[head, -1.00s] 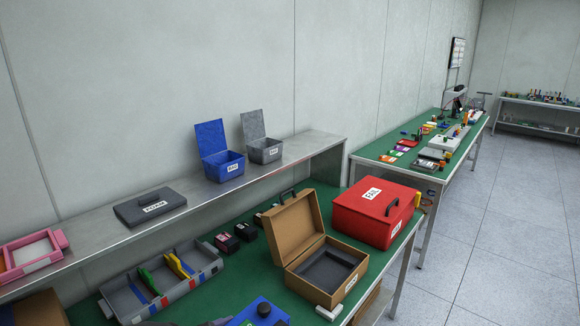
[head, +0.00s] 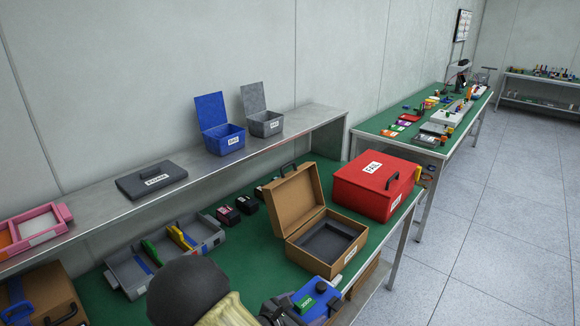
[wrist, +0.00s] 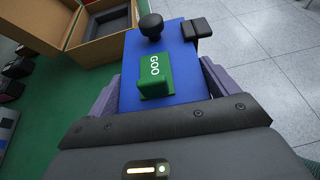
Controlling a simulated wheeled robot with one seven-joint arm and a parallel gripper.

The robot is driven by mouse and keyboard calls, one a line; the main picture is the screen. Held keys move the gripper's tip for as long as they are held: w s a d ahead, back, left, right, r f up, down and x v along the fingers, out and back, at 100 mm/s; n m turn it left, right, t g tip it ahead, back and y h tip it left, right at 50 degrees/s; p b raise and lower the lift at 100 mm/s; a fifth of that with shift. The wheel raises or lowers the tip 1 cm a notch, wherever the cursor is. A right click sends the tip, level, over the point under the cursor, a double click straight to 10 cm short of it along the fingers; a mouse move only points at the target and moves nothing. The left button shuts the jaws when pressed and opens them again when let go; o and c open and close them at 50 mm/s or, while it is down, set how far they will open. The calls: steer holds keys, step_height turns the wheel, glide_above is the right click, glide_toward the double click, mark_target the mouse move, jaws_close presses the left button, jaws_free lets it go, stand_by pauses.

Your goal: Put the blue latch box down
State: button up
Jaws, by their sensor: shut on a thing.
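The blue latch box (head: 320,296) shows at the bottom of the head view, partly cut off and partly behind my arm. In the wrist view the blue latch box (wrist: 188,67) has a green tab lettered "GOO", a black knob and a black block. My gripper (wrist: 162,88) is shut on it, with a purple-grey finger along each side. My gripper (head: 285,310) is dark and partly hidden in the head view. Whether the box touches the green bench top (head: 245,275) is unclear.
An open brown case (head: 335,225) stands just beyond the held box, with a red case (head: 375,190) behind it. A grey divided tray (head: 130,270) lies left. An open blue box (head: 222,140) stands on the metal shelf (head: 190,180). The bench's right edge is close.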

steer(key=shift+m+g+h, duration=0.5)
steer(key=shift+m+h, duration=0.2)
steer(key=d+f, duration=0.3)
steer(key=d, duration=0.1)
steer(key=s+d+f, duration=0.1)
steer(key=d+f, duration=0.1)
steer(key=d, duration=0.2)
steer(key=d+f, duration=0.3)
steer(key=d, duration=0.1)
steer(key=shift+s+d+f, duration=0.2)
steer(key=shift+s+f, duration=0.1)
steer(key=shift+s, duration=0.05)
steer(key=shift+r, duration=0.1)
steer(key=shift+n+t+y, duration=1.7)
steer(key=shift+n+y, duration=0.4)
steer(key=shift+n, duration=0.2)
